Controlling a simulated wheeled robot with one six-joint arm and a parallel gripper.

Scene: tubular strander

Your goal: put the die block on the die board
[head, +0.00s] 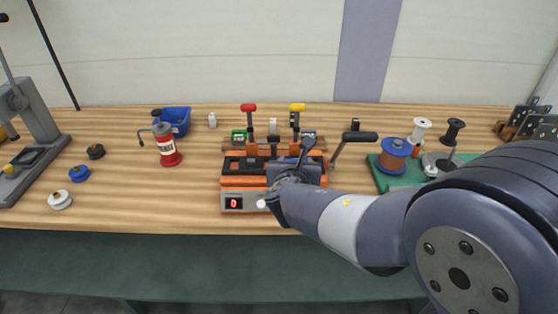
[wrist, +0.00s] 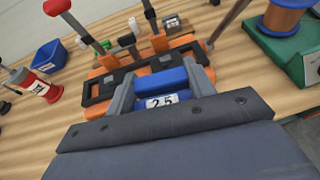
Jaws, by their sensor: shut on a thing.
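A blue die block (wrist: 172,77) with a white label reading 2.5 is in the wrist view. My gripper (wrist: 160,84) is shut on it, with one grey finger on each side. In the head view my gripper (head: 290,172) is over the right part of the orange machine, and my wrist hides most of the block. What looks like the die board is a low brown board (head: 230,146) behind the orange machine, with a green block and a grey block at it. The held block is on the near side of that board, apart from it.
The orange machine (head: 232,183) has a display and upright levers with red (head: 248,107) and yellow (head: 297,107) handles. A black-handled lever (head: 360,137) leans at its right. A red can (head: 167,150) and blue bin (head: 175,121) stand left. A copper-coloured spool (head: 394,153) stands right.

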